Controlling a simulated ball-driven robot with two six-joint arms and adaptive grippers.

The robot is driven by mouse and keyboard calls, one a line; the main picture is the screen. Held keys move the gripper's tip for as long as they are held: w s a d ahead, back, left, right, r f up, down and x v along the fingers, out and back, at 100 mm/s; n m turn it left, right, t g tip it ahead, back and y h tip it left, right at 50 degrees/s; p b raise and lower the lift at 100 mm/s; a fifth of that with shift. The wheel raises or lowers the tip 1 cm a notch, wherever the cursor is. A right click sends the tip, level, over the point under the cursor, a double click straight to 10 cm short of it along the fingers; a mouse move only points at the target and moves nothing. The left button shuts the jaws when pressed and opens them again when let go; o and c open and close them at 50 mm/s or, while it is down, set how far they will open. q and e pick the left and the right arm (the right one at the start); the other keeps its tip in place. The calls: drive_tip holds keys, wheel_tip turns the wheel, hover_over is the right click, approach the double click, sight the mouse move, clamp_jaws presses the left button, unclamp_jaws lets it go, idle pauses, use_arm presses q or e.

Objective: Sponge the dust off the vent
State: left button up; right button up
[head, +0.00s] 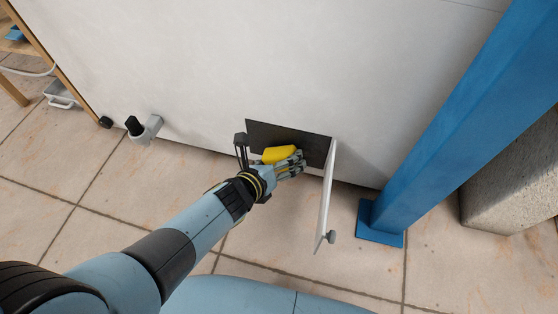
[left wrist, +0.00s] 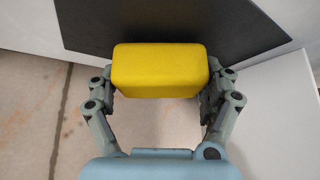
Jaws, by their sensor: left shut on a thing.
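A yellow sponge (head: 279,154) is held in front of a dark panel (head: 317,148), which looks like the vent, low on the white wall. My left gripper (head: 272,160) is shut on the sponge. In the left wrist view the sponge (left wrist: 160,70) sits between both fingers, with the dark panel (left wrist: 170,22) close behind it. I cannot tell whether the sponge touches the panel. No dust can be made out. A white door (head: 327,195) with a grey knob (head: 331,237) stands open at the panel's right edge. My right gripper is not in view.
A blue post (head: 440,110) with a base plate stands to the right, beside a concrete block (head: 515,180). A grey fitting with a black knob (head: 143,129) sticks out at the wall's foot on the left. The tiled floor (head: 110,200) is clear in front.

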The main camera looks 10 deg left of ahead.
sight(276, 149)
use_arm(q)
drive_tip(key=shift+w+a+r+t+p, duration=0.35)
drive_tip(key=shift+w+a+r, duration=0.35)
drive_tip(key=shift+w+r, duration=0.25)
drive_tip(key=shift+a, duration=1.65)
drive_tip(key=shift+f, duration=0.1)
drive_tip(key=s, duration=0.6)
drive_tip(key=shift+s+f, duration=0.2)
drive_tip(key=shift+s, duration=0.05)
drive_tip(key=shift+s, duration=0.1)
